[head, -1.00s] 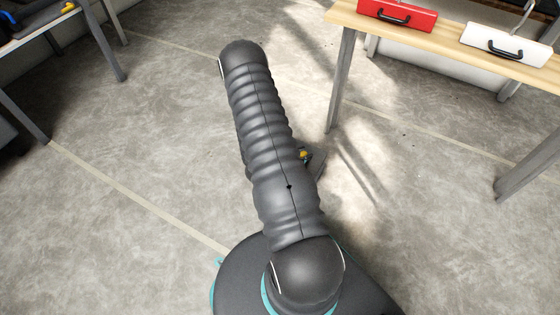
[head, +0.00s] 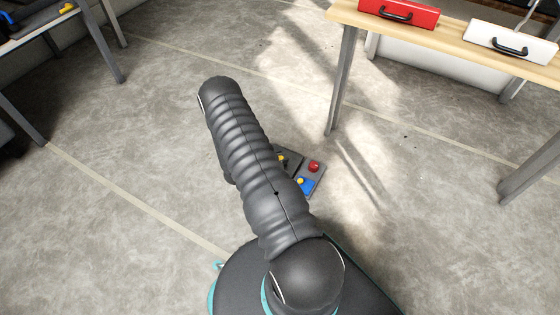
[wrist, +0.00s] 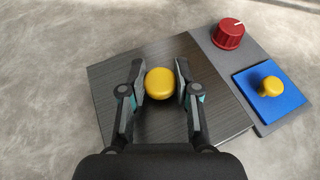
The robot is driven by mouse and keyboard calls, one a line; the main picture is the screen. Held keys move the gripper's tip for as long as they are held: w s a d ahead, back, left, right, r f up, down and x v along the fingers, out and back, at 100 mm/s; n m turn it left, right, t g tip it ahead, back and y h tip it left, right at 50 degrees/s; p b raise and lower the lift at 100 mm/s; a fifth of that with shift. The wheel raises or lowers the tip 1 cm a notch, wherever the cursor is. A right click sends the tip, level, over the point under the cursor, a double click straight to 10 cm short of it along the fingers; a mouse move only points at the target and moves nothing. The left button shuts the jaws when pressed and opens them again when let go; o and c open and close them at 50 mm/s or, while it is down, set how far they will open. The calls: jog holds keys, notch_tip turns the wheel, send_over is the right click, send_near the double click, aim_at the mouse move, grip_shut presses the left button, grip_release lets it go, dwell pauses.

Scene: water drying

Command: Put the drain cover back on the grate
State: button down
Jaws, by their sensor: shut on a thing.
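The drain cover looks to be a dark square plate (wrist: 115,75) with a round yellow knob (wrist: 159,83) near its middle. My gripper (wrist: 161,84) is shut around that knob, one finger on each side. The plate lies over or beside a grey panel (wrist: 238,75), and I cannot tell whether they touch. The panel bears a red knob (wrist: 228,33) and a blue square (wrist: 281,92) with a small yellow knob. In the head view my arm hides part of the dark plate (head: 294,157). No grate openings show.
Bare concrete floor surrounds the panel. A wooden table (head: 460,44) at the upper right bears a red case (head: 400,12) and a white case (head: 510,42). Another table (head: 50,42) stands at the upper left.

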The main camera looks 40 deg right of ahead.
jog(key=shift+f, duration=0.5)
jog(key=shift+f, duration=0.1)
jog(key=c, duration=0.8)
grip_release()
jog(key=shift+c, duration=0.2)
